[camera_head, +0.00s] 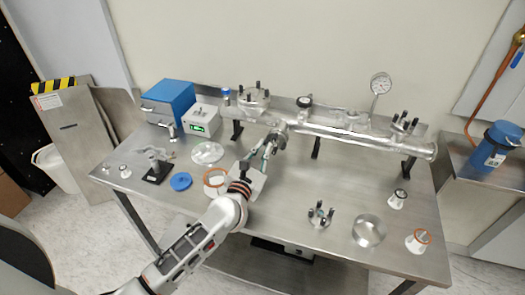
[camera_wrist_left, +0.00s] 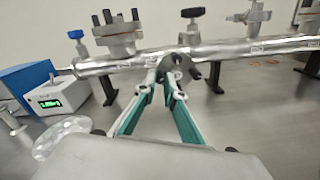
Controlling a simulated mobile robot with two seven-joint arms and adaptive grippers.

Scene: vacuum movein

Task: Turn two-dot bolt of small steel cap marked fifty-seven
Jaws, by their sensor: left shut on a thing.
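Neither the dots nor the number on the cap can be read. My right gripper is not in view.
A flanged port with upright bolts (camera_wrist_left: 116,34) rises behind the fingers. A pressure gauge (camera_head: 380,85) and dark-knobbed valve (camera_head: 304,102) top the tube. A blue box (camera_head: 168,101) and green-display controller (camera_head: 201,122) stand left.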

